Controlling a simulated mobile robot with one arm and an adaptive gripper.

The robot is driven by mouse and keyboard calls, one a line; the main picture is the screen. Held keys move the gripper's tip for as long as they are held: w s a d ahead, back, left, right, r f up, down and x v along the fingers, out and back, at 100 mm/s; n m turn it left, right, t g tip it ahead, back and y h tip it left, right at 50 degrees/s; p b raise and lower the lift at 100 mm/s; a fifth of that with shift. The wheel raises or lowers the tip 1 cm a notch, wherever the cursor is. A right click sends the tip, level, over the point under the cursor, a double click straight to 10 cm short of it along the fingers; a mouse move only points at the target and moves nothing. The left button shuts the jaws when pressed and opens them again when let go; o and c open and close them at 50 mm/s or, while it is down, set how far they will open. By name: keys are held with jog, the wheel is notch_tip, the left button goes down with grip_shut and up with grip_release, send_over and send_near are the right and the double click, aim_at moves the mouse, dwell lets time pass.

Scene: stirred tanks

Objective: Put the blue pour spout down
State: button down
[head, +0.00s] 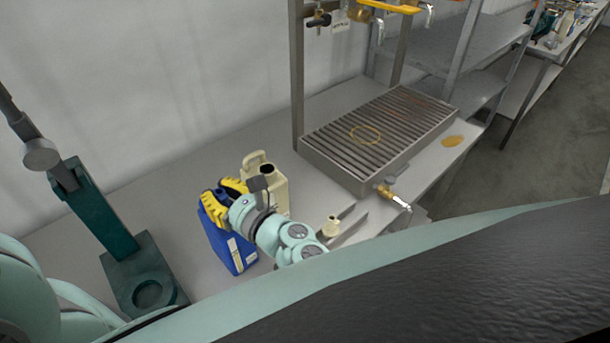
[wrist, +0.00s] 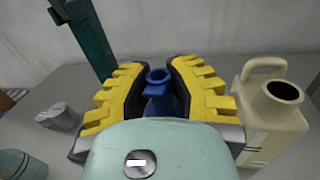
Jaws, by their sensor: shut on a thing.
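My gripper (head: 223,190) has yellow ribbed fingers and is shut on the blue pour spout (wrist: 158,88). In the wrist view the spout's round open mouth points up between the fingers, and its lower part is hidden behind my wrist. In the head view a bit of blue shows between the fingers. A blue canister (head: 232,245) with a pale label stands on the bench directly below my gripper. I cannot tell whether the spout touches the canister, as the fingers cover its top.
A cream jug (head: 268,185) stands close to the right of my gripper, also in the wrist view (wrist: 275,115). A small cream piece (head: 331,227) is at the bench front. A slatted metal tray (head: 375,135) is at right, a green stand (head: 110,230) at left. Bare bench (head: 165,195) lies between.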

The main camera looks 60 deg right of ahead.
jog(key=c, duration=0.9)
grip_release()
jog(key=shift+f, duration=0.1)
jog(key=s+b, duration=0.1)
jog(key=s, duration=0.3)
jog(key=s+b, duration=0.2)
jog(key=s, duration=0.2)
jog(key=s+b, duration=0.1)
jog(key=s, duration=0.3)
jog(key=shift+a, duration=0.4)
